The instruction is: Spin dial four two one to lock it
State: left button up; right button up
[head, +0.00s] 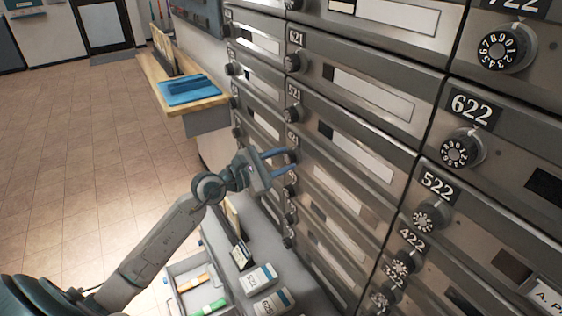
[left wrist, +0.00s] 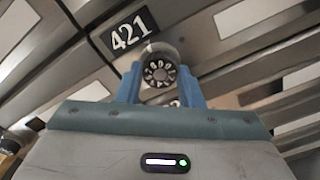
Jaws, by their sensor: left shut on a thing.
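The numbered dial of mailbox 421 (left wrist: 160,70) sits between the two blue fingers of my left gripper (left wrist: 161,88) in the left wrist view. The 421 plate (left wrist: 129,33) is just above it. In the head view my left gripper (head: 283,160) reaches the mailbox wall from the left, its fingers shut at the 421 dial, and the plate (head: 292,138) is partly readable there. The fingers hide the sides of the dial. My right gripper is not in view.
Dials 521 (head: 292,115) and 621 (head: 292,62) stick out above, with more dials close below. Dial 622 (head: 457,151) is to the right. A grey counter with white boxes (head: 258,279) lies below the arm. A wooden shelf with blue items (head: 188,92) stands behind. The tiled floor at left is clear.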

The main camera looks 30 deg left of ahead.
pick_arm(q)
jog(key=shift+f, duration=0.1)
jog(key=o, duration=1)
jog(key=shift+s+a, duration=0.35)
jog(key=shift+s, duration=0.15)
jog(key=b+v, duration=0.2)
jog(key=v, duration=0.7)
jog(key=shift+s+a, duration=0.15)
jog(key=shift+s, duration=0.1)
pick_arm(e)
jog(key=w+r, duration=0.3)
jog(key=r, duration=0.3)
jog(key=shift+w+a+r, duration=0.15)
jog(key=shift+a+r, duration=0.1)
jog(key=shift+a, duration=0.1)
